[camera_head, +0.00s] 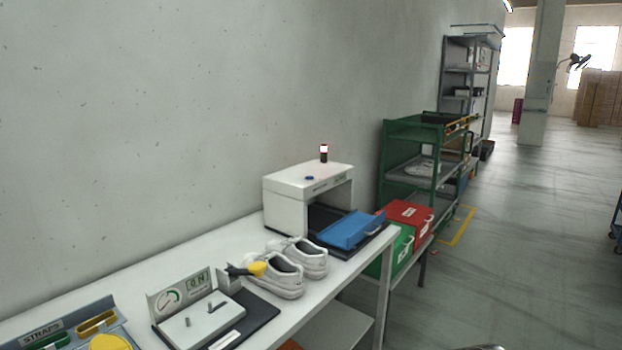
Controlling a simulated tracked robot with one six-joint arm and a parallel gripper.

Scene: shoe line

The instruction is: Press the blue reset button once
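The blue reset button (309,178) is a small round disc on top of a white box-shaped machine (286,209), near the front edge of its top. The machine stands on the white bench against the wall. A small beacon (323,153) with a pale band and dark base stands on the machine's top, behind and right of the button. The button's top looks clear. I cannot tell from here whether it is pressed. My gripper is not in view.
A blue tray (350,230) sits at the machine's opening. Green and red bins (405,215) and a green rack (405,131) stand beyond. The right floor is open.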

